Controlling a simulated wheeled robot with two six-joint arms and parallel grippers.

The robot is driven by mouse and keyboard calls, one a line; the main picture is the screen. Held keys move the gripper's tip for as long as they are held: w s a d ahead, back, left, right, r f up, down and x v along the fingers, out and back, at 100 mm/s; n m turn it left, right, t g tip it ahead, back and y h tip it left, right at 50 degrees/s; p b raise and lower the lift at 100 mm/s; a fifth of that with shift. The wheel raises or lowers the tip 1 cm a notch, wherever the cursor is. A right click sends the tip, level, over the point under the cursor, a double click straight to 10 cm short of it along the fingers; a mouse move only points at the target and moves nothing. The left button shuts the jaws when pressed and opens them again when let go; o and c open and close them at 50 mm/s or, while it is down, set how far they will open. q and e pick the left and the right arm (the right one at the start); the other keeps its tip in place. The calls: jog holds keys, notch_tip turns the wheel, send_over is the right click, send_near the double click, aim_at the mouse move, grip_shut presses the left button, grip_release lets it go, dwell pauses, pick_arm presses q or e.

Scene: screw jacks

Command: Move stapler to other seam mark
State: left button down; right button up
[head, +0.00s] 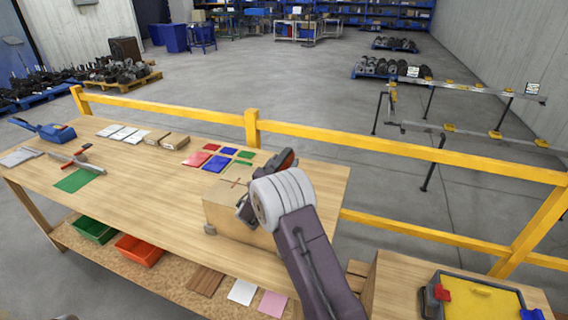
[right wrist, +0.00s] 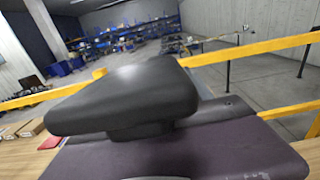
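A cardboard box (head: 222,216) stands on the wooden workbench near its right end. A red mark (head: 236,182) shows on its top; another mark is not visible to me. A dark and red-orange tool (head: 280,161), probably the stapler, shows at the box's far right, beside my right gripper (head: 246,205). My right wrist and arm cover much of the box top, and I cannot tell whether the fingers hold the tool. In the right wrist view, a dark grey wedge shape (right wrist: 125,95) fills the foreground and hides the work area. My left gripper is not in view.
The workbench (head: 140,205) holds coloured cards, small cartons (head: 175,141), a blue tool (head: 45,130) and a green sheet (head: 78,180). A yellow rail (head: 330,143) runs behind it. A side table with a yellow-topped tray (head: 478,303) stands at the lower right. The front bench middle is clear.

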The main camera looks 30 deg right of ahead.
jog(key=shift+r+p, duration=0.3)
jog(key=shift+p, duration=0.05)
jog(key=b+v, duration=0.2)
jog(key=v, duration=1)
jog(key=shift+s+f, duration=0.1)
jog(key=shift+f, duration=0.05)
